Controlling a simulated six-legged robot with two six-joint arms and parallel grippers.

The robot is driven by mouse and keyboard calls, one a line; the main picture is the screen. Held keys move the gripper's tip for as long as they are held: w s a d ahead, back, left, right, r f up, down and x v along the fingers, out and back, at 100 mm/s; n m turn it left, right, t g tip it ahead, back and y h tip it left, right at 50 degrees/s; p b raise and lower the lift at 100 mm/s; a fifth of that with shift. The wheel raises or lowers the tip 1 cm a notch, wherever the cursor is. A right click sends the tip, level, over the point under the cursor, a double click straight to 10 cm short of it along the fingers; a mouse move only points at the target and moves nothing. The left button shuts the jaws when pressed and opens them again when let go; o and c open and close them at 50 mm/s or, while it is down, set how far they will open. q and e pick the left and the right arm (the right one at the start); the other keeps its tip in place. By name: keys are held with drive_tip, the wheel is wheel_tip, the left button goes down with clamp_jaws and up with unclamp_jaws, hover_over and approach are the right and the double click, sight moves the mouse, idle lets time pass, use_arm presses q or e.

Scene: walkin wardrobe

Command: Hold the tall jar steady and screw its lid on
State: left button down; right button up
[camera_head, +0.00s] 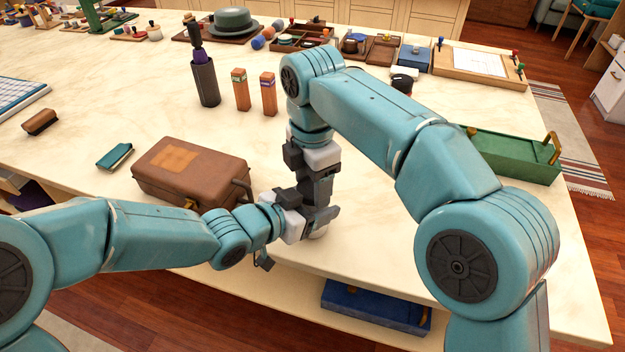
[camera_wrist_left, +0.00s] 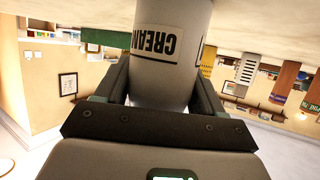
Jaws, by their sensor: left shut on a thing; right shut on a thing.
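The tall jar is a pale cylinder with an upside-down "CREAM" label in the left wrist view (camera_wrist_left: 178,75). In the head view only a small pale part of the jar (camera_head: 318,233) shows at the table's front edge, behind the grippers. My left gripper (camera_head: 305,225) is shut around the jar's side, with a dark finger on each side of it in the left wrist view. My right gripper (camera_head: 319,203) points down directly above, close to the left one, and is shut. The lid between its fingers is hidden, so its seating on the jar cannot be told.
A brown case (camera_head: 190,172) stands close behind my left forearm. A green tray (camera_head: 505,155) lies right of my right arm. Two wooden blocks and a dark holder (camera_head: 205,83) stand farther back. A blue box (camera_head: 375,307) sits below the front edge. The table's middle is clear.

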drive_tip(key=m, duration=0.2)
drive_tip(key=shift+m, duration=0.3)
drive_tip(key=o, duration=1.2)
drive_tip(key=shift+c, duration=0.2)
drive_tip(key=shift+r, duration=2.25)
